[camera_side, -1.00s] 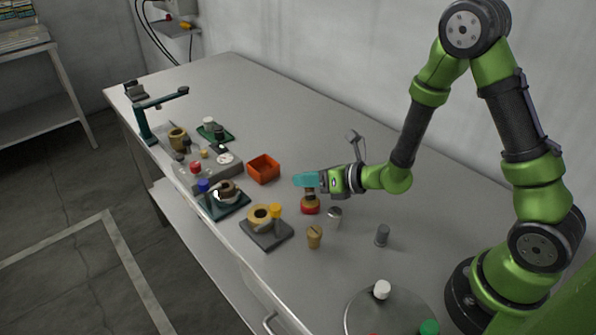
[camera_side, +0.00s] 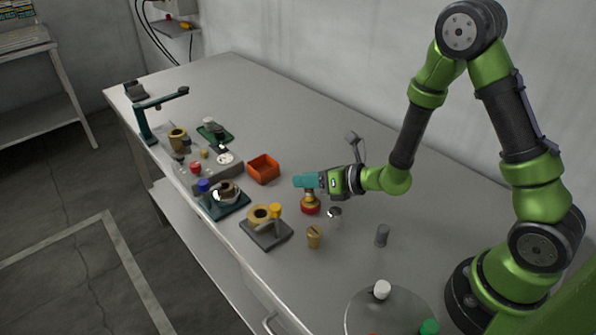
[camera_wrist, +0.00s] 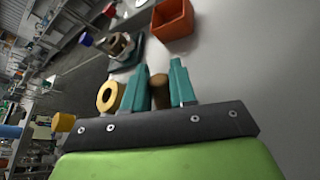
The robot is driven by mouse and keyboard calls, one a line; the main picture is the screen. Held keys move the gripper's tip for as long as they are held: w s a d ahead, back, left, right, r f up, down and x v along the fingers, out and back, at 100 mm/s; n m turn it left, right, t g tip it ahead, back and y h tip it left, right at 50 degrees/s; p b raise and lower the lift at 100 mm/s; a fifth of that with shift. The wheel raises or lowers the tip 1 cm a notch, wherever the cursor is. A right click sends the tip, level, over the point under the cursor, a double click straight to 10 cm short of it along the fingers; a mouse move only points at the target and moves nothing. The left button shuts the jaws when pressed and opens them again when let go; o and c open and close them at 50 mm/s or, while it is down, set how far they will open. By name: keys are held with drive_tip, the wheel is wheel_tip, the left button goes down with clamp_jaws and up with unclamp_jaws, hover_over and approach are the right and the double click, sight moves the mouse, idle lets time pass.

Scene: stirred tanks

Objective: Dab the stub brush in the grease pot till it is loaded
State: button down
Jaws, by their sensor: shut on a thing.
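My gripper (camera_side: 301,182) is low over the middle of the table. Its teal fingers are shut on a short brown piece, apparently the handle of the stub brush (camera_side: 309,196), which also shows between the fingertips in the wrist view (camera_wrist: 160,90). The brush stands roughly upright right above a small round red pot (camera_side: 311,208), which looks like the grease pot. The brush's lower end meets or enters the pot's top. I cannot see its bristles or any grease on them.
An orange open box (camera_side: 263,165) stands just left of my gripper. A tan ring on a dark plate (camera_side: 268,238), a wooden plug (camera_side: 314,238), a shiny round piece (camera_side: 334,212) and a grey cylinder (camera_side: 382,236) stand nearby. The table behind is clear.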

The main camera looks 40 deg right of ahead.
drive_tip(key=shift+s, duration=0.1)
drive_tip(key=shift+r, duration=3.45)
